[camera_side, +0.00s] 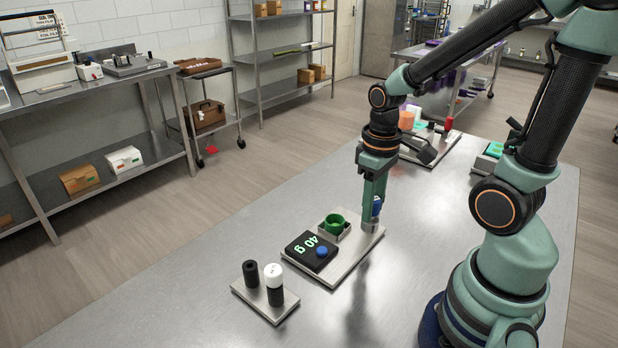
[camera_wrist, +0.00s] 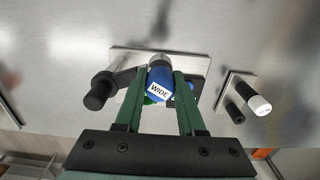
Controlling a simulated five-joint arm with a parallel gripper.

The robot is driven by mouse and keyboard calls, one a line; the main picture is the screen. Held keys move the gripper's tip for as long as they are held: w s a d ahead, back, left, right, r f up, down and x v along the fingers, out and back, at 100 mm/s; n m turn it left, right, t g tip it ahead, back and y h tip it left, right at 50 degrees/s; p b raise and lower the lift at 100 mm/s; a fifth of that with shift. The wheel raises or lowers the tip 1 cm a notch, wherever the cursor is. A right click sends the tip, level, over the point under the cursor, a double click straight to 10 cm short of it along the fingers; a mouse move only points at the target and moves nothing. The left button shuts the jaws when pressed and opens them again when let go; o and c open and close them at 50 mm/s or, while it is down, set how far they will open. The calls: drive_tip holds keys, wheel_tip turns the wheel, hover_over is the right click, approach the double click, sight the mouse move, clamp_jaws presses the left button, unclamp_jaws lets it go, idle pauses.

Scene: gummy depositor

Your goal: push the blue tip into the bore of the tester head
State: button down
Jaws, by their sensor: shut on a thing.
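The blue tip (camera_wrist: 160,84), labelled "WIDE", sits between the two green fingers of my gripper (camera_wrist: 160,74), which is shut on it. In the side view, the blue tip (camera_side: 377,206) shows partly behind the fingers of my gripper (camera_side: 371,212), which points down. A grey metal cylinder, apparently the tester head (camera_side: 369,227), is directly below at the right side of a metal plate (camera_side: 333,274). In the wrist view, grey metal (camera_wrist: 158,60) shows just beyond the tip. The bore is hidden, and I cannot tell whether the tip has entered it.
A small stand (camera_side: 264,304) in front holds a black post (camera_side: 251,274) and a white-topped black post (camera_side: 274,276). A black knob (camera_wrist: 98,94) is left of my fingers. The table's left is clear.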

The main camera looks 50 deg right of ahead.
drive_tip(key=shift+f, duration=0.4)
drive_tip(key=shift+c, duration=2.2)
unclamp_jaws()
drive_tip(key=shift+r, duration=0.1)
wheel_tip(320, 180, up, 12)
drive_tip(key=shift+a, duration=0.1)
drive_tip(key=w+a+r+t, duration=0.1)
drive_tip(key=w+a+t, duration=0.2)
drive_tip(key=a+t, duration=0.2)
drive_tip(key=shift+w+a+t, duration=0.25)
drive_tip(key=shift+a+t, duration=0.05)
drive_tip(key=shift+a, duration=0.05)
